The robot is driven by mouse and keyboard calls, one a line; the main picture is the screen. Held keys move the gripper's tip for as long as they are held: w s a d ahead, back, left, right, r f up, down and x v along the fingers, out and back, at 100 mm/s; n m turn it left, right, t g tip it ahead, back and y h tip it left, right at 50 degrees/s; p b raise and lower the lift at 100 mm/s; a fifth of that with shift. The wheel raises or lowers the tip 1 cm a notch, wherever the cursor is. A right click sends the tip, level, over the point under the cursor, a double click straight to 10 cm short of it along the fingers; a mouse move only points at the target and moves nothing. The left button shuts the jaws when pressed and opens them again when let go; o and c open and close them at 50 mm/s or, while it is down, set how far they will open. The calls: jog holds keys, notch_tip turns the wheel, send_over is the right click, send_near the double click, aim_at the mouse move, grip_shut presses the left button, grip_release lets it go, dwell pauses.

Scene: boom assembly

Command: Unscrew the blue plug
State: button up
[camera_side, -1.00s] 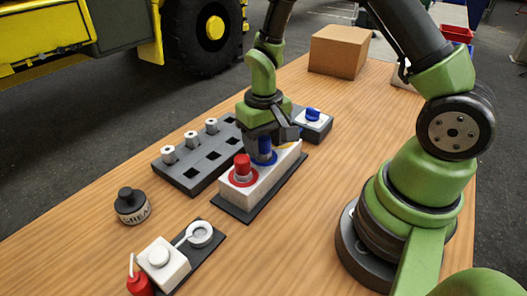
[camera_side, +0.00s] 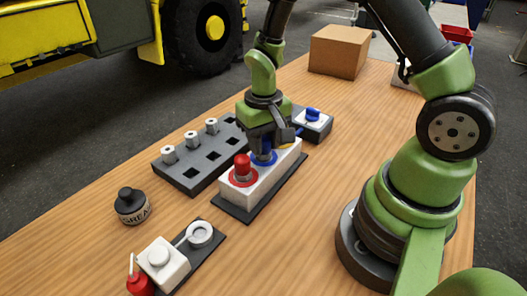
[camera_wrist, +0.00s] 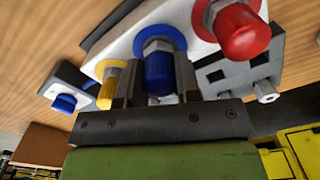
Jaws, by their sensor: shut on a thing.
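The white block (camera_side: 266,181) stands on a dark base plate and carries a red plug (camera_side: 243,165), the blue plug and a yellow plug (camera_wrist: 108,92) in a row. The blue plug (camera_wrist: 158,71) sits upright in the middle, above a metal hex collar and a blue ring (camera_side: 264,158). My gripper (camera_side: 263,146) points down over it and hides most of it in the side view. In the wrist view my gripper (camera_wrist: 156,84) has one finger on each side of the blue plug, shut on it. The yellow plug is largely hidden in the side view.
A dark rack (camera_side: 200,160) with several square holes and metal fittings lies left of the block. A blue knob unit (camera_side: 313,121) stands behind it. A grease pot (camera_side: 132,206) and a white fixture (camera_side: 164,262) stand in front; a cardboard box (camera_side: 338,52) is at the back.

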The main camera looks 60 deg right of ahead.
jog(key=n, duration=1)
jog(key=shift+r+n, duration=0.1)
jog(key=shift+n, duration=0.3)
jog(key=shift+n, duration=0.4)
jog(key=n, duration=1.1)
jog(key=shift+r, duration=0.1)
jog(key=o, duration=0.9)
jog(key=shift+o, duration=0.2)
